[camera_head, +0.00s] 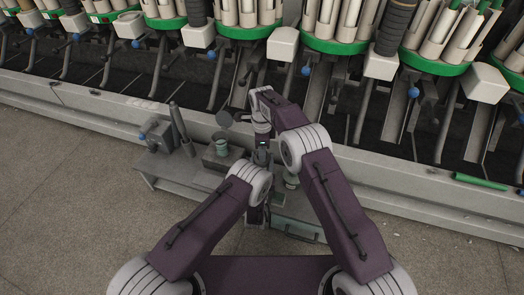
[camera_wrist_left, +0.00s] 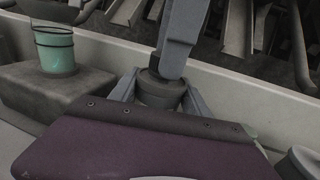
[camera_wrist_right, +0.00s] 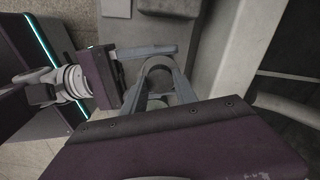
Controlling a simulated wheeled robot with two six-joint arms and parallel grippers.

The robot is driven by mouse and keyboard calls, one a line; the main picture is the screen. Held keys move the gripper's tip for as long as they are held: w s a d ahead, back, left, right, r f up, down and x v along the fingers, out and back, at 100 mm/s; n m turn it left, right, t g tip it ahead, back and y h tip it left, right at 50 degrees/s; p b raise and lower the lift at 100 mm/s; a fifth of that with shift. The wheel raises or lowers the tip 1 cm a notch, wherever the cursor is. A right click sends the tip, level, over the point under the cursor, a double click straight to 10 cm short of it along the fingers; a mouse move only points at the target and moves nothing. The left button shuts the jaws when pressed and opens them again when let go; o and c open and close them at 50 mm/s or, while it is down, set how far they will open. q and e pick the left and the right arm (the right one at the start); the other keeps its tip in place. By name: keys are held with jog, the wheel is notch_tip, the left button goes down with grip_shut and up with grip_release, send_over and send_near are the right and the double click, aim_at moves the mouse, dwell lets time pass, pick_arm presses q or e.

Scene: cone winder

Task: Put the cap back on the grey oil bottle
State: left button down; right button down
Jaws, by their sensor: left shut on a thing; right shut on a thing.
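My right gripper (camera_head: 262,142) points down over the middle of the work cart. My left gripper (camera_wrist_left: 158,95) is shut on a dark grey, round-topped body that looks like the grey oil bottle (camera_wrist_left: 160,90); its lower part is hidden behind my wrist. A grey part of my right gripper stands right above the bottle's top in the left wrist view. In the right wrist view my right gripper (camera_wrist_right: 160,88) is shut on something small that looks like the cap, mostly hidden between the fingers. I cannot tell whether cap and bottle touch.
A mint-green bucket (camera_wrist_left: 55,48) stands on a grey block (camera_wrist_left: 30,88), left of the bottle. The grey cart (camera_head: 160,178) carries dark upright tools (camera_head: 178,122). The winder's pale rail (camera_head: 400,170) runs close behind. A green tube (camera_head: 480,181) lies on it. Floor in front is clear.

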jog(key=c, duration=0.9)
grip_release()
notch_tip(320, 180, up, 8)
jog(key=shift+f, duration=0.2)
pick_arm(q)
jog(key=shift+c, duration=2.2)
grip_release()
